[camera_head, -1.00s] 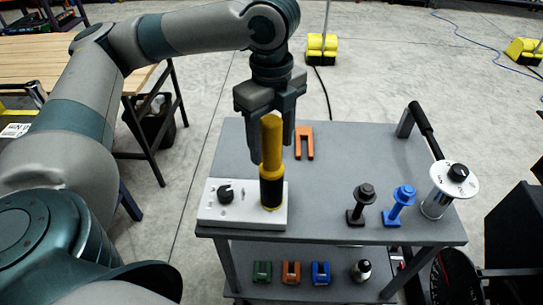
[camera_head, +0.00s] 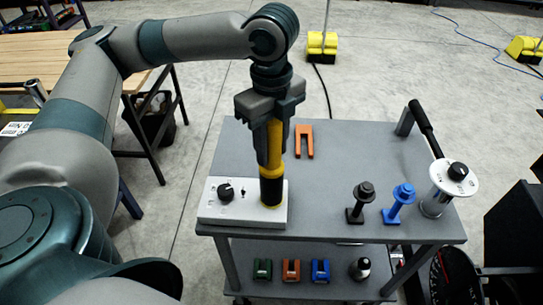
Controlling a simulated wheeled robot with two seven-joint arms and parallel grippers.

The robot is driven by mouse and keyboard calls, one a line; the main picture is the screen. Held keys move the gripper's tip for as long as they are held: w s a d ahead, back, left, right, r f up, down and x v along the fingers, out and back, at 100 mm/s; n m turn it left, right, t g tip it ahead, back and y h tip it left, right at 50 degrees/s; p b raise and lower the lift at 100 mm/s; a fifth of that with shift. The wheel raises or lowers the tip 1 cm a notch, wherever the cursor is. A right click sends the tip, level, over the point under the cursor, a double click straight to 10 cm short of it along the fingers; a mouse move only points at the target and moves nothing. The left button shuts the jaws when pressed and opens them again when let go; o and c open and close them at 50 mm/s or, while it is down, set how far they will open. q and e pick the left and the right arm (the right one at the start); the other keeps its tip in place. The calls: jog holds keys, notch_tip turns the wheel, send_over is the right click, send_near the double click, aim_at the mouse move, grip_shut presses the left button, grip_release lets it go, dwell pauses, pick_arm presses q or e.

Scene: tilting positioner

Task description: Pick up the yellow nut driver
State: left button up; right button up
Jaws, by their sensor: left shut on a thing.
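The yellow nut driver (camera_head: 272,164) stands upright on the white block (camera_head: 241,213) at the front left of the grey table. Its lower part is black. My left gripper (camera_head: 270,142) points down from above and is shut on the upper part of the driver's yellow handle. The top of the handle is partly hidden between the fingers. My right gripper is not in view.
An orange forked piece (camera_head: 304,141) lies behind the driver on the grey table (camera_head: 345,150). A black bolt-like piece (camera_head: 361,199), a blue one (camera_head: 399,203) and a white-topped cylinder (camera_head: 446,186) stand to the right. Small coloured blocks sit on the lower shelf (camera_head: 300,288).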

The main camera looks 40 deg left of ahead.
pick_arm(q)
jog(key=shift+r, duration=0.15)
